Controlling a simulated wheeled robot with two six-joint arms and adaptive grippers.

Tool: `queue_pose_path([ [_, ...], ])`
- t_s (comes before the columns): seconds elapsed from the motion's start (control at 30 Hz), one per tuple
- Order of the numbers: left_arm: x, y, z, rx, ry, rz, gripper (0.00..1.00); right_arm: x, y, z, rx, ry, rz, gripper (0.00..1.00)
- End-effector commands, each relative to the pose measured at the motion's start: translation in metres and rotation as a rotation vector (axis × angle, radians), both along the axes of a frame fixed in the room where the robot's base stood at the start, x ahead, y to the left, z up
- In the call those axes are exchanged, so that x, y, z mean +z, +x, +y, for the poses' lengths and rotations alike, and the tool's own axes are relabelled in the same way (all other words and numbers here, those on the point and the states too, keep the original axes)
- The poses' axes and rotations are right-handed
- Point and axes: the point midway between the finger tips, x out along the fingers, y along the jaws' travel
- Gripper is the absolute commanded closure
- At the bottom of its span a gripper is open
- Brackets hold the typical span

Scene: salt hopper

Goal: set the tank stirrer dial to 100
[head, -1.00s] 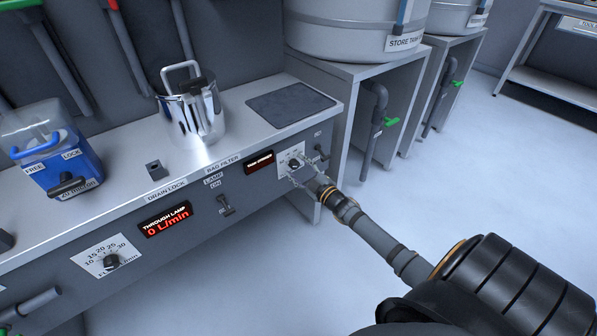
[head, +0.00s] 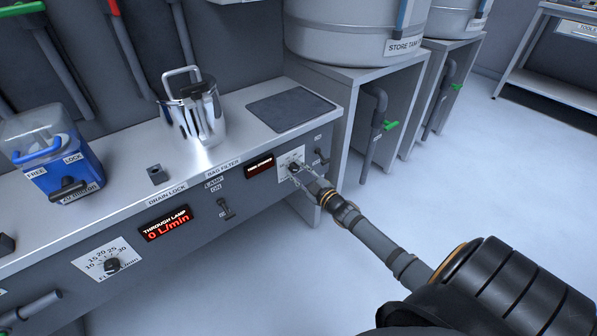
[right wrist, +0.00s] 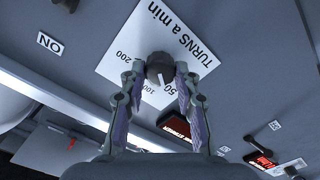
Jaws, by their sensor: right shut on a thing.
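The stirrer dial is a dark round knob (right wrist: 159,68) on a white plate (right wrist: 135,40) printed "TURNS a min" with 50, 100 and 200. Its white mark points toward the lower part of the scale, near 100 and 50; the exact setting is hard to read. My right gripper (right wrist: 160,74) is shut on the knob, one finger on each side. In the head view the right gripper (head: 298,171) reaches the white plate on the bench front and partly hides the dial. The left gripper is not in view.
A red-lettered stirrer display (head: 259,166) sits left of the dial, and a small switch (head: 321,157) sits right of it. A lamp lever (head: 225,208) and a flow dial (head: 112,265) are further left. A steel jug (head: 197,115) stands on the bench.

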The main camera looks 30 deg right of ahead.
Motion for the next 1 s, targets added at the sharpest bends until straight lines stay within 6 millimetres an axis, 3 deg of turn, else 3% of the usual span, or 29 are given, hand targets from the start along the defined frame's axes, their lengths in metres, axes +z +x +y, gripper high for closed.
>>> queue_pose_path([
  [0.6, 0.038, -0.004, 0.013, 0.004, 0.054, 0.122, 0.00, 0.001, 0.000, -0.001, -0.001, 0.452, 0.037, 1.00],
  [1.0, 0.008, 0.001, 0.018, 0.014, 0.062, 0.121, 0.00, 0.000, 0.000, -0.001, 0.000, 0.590, 0.047, 1.00],
])
